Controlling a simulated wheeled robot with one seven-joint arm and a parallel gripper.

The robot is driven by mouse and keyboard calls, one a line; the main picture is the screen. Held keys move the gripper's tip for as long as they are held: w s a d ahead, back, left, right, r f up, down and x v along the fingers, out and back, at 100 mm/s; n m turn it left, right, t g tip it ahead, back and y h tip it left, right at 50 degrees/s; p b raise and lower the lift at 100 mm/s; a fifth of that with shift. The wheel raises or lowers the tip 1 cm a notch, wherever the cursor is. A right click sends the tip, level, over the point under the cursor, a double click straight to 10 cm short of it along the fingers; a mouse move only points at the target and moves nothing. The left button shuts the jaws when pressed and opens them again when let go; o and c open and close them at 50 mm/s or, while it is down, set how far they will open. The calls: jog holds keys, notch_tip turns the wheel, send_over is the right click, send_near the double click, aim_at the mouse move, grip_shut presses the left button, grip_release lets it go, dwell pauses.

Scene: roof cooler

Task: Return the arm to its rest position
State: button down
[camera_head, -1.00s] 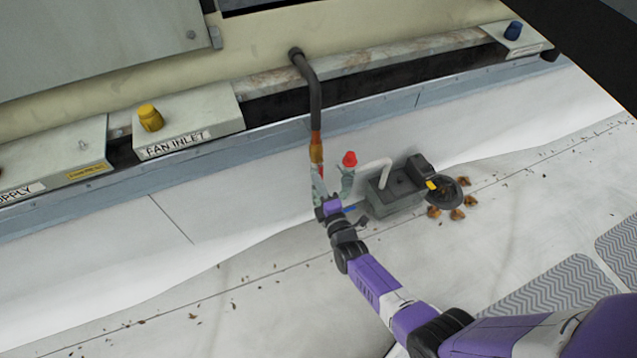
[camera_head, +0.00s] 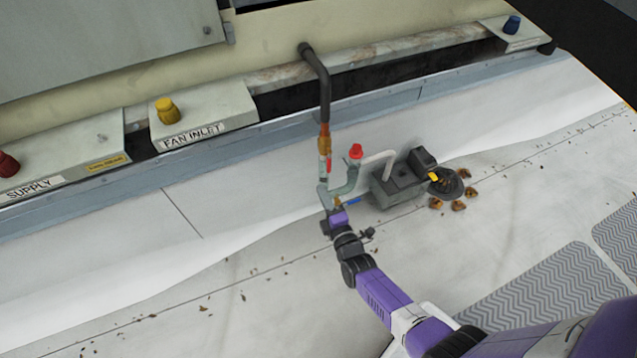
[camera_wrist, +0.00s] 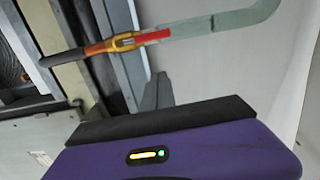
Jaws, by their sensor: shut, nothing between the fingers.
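My purple arm reaches up from the lower right in the head view. My gripper (camera_head: 332,208) is at its end, just below the grey pipe trap (camera_head: 347,182) with a red cap. In the head view the fingertips are small and partly hidden against the pipework. In the wrist view my purple gripper housing fills the lower part, with a dark finger (camera_wrist: 155,95) above it. The gripper is shut with nothing held. The pipe with its brass fitting and red handle (camera_wrist: 150,37) crosses the top of the wrist view, apart from the finger.
A grey pump box (camera_head: 397,190) stands right of the gripper, beside a dark round strainer (camera_head: 446,181) and brown leaf clumps (camera_head: 458,205). The unit's wall, with the FAN INLET box (camera_head: 205,115), runs behind. The pale roof to the left is clear apart from small debris.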

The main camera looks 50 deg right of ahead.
jog(key=p+v, duration=0.1)
jog(key=v, duration=0.3)
jog(key=shift+s+a, duration=0.2)
jog(key=shift+s, duration=0.15)
